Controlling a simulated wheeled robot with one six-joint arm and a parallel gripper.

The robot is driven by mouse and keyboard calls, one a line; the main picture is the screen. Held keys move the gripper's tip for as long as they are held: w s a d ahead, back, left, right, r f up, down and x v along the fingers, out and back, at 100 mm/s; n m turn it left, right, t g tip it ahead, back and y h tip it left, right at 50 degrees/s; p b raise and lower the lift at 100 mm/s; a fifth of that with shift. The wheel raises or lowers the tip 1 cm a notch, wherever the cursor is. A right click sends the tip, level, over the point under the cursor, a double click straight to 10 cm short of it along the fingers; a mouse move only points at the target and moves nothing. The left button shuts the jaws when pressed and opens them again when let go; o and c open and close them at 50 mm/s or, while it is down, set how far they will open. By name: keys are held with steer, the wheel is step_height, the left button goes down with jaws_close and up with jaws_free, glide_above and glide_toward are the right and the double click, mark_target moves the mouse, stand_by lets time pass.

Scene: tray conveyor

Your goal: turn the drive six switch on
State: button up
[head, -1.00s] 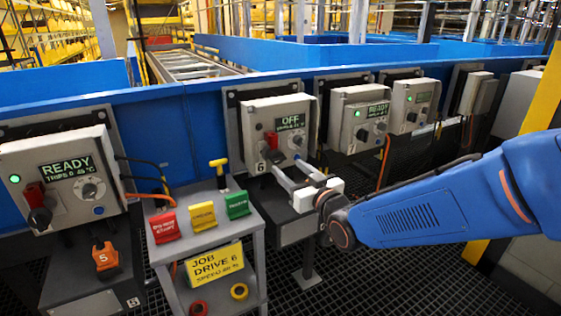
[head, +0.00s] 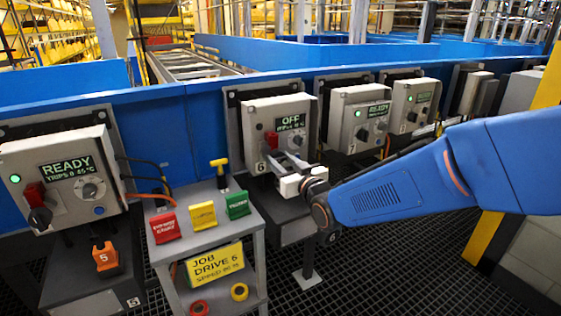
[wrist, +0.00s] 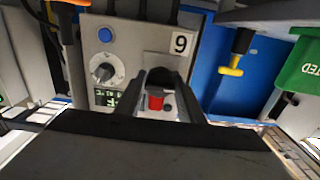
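The drive six box (head: 252,125) is grey, with a small screen reading OFF and a red switch part (head: 271,141) on its left side. The number 6 is marked below the switch. In the wrist view the box (wrist: 115,55) is upside down, with the red part (wrist: 156,102) and a dark piece near it between the fingers. My gripper (head: 283,155) points at the lower front of the box; its fingers are apart, one on each side of the switch area in the wrist view (wrist: 163,80). Whether they touch the switch cannot be told.
A small stand (head: 258,238) left of the gripper holds red, yellow and green tags and a JOB DRIVE 6 sign (head: 214,264). A READY box (head: 22,160) is at the left. More boxes (head: 346,115) stand at the right, before the blue conveyor wall.

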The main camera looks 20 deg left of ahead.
steer(key=shift+o, duration=0.2)
steer(key=shift+m, duration=1.6)
steer(key=o, duration=1)
steer(key=shift+o, duration=0.2)
steer(key=v, duration=1.7)
steer(key=shift+s, duration=0.25)
steer(key=shift+d, duration=0.1)
